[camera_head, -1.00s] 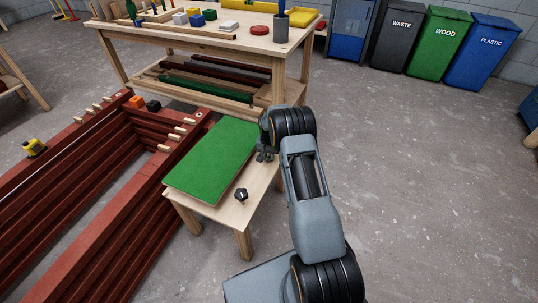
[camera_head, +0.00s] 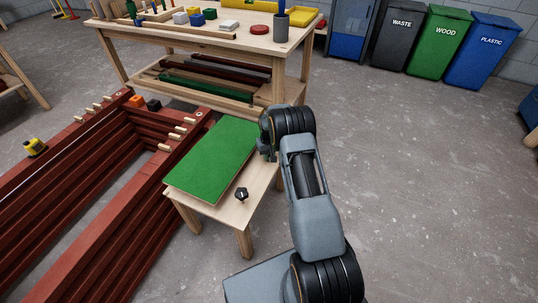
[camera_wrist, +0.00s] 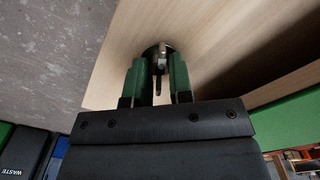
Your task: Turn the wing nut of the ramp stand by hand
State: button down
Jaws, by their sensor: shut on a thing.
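The ramp stand (camera_head: 232,215) is a small light-wood table with a green ramp panel (camera_head: 213,160) on top. My gripper (camera_head: 266,158) is at the stand's far right corner, partly hidden by my wrist in the head view. In the wrist view my gripper (camera_wrist: 158,65) points at the pale wood, its two green fingers on either side of a small wing nut (camera_wrist: 161,60). The fingers are shut on it; a dark round base shows behind it. A black knob (camera_head: 241,194) stands on the near part of the stand, apart from my gripper.
Dark red battens (camera_head: 100,200) with wooden pegs fill the left side, close to the stand. A workbench (camera_head: 215,38) with blocks and a grey cup stands behind. Bins (camera_head: 440,45) line the back right. The floor at right is clear.

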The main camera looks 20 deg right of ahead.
jog(key=shift+w, duration=0.1)
jog(key=c, duration=1)
grip_release()
jog(key=shift+r, duration=0.1)
notch_tip(320, 180, up, 14)
jog(key=p, duration=0.4)
